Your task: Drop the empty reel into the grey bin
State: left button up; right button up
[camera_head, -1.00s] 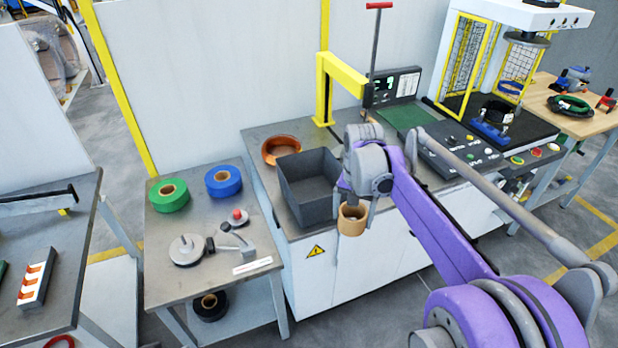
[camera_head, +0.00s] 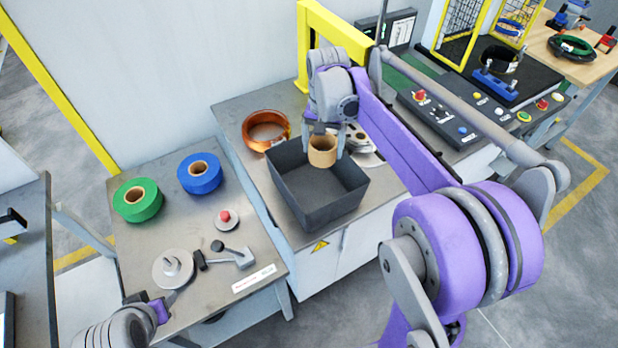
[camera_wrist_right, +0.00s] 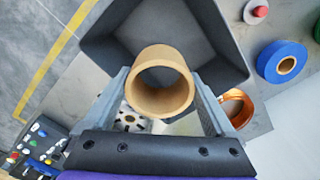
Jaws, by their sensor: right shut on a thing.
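The empty reel, a tan cardboard tube (camera_head: 322,151), is held between the fingers of my right gripper (camera_head: 324,148). It is over the open grey bin (camera_head: 318,212), toward the bin's back edge, with its axis roughly upright. In the right wrist view the reel (camera_wrist_right: 165,108) sits between both fingers, and the dark grey bin (camera_wrist_right: 105,52) shows behind it. I see nothing inside the bin, though the reel and gripper hide part of it. My left gripper (camera_head: 150,302) is at the lower left, by the small table's front edge; its fingers are unclear.
A copper coil (camera_head: 266,131) lies behind the bin. The small table (camera_head: 215,288) holds a green tape roll (camera_head: 137,200), a blue tape roll (camera_head: 200,173), a grey disc (camera_head: 172,268) and a red-knobbed piece (camera_head: 226,218). A yellow post (camera_head: 303,50) stands behind my right gripper.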

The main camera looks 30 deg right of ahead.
pick_arm(q)
jog(key=s+f+b, duration=0.2)
jog(key=f, duration=0.1)
jog(key=shift+s+f, duration=0.1)
jog(key=shift+f, duration=0.2)
pick_arm(e)
notch_tip(320, 180, down, 6)
jog(key=shift+s+r, duration=0.15)
jog(key=shift+r, duration=0.1)
jog(key=o, duration=1.2)
jog(key=shift+o, duration=0.2)
pick_arm(q)
jog(key=shift+w+r, duration=0.3)
jog(key=shift+r, duration=0.15)
pick_arm(e)
notch_tip(320, 180, up, 11)
